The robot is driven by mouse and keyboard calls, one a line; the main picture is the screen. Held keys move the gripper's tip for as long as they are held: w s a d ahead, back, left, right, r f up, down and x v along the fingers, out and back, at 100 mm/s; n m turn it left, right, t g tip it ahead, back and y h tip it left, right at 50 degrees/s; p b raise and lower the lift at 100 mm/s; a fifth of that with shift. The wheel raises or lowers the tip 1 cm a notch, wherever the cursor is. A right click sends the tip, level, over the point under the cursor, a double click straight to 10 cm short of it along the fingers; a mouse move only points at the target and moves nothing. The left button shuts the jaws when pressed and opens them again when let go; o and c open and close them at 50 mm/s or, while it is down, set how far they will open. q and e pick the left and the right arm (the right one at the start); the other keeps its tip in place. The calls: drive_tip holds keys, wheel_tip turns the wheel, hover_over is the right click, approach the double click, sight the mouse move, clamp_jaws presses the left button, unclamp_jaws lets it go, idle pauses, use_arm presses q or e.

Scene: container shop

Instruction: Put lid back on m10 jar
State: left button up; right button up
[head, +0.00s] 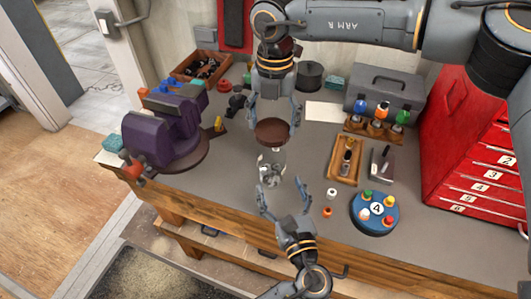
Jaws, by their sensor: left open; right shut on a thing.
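A clear glass jar (271,168) with small metallic pieces in it stands on the grey bench top near its front middle. A round brown lid (272,132) is above the jar's mouth, held from above by my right gripper (273,120), which points down and is shut on it. From this angle I cannot tell whether the lid touches the rim. My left gripper (283,194) is open and empty, in front of the jar and a little right of it in the picture, with its fingers pointing towards the bench. Any label on the jar is unreadable.
A purple vise (165,130) stands left of the jar. To the right are a wooden tray (344,160), small bottles, a blue round holder (374,212), a grey toolbox (384,95) and a red drawer cabinet (470,150). A white cap (331,193) lies near my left gripper.

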sight(268, 154)
use_arm(q)
drive_tip(key=shift+w+a, duration=0.1)
drive_tip(key=shift+w, duration=0.2)
drive_tip(key=shift+s+r, duration=0.15)
drive_tip(key=shift+s, duration=0.35)
drive_tip(key=x, duration=1.2)
drive_tip(key=shift+w, duration=0.25)
drive_tip(key=shift+c, duration=0.5)
clamp_jaws()
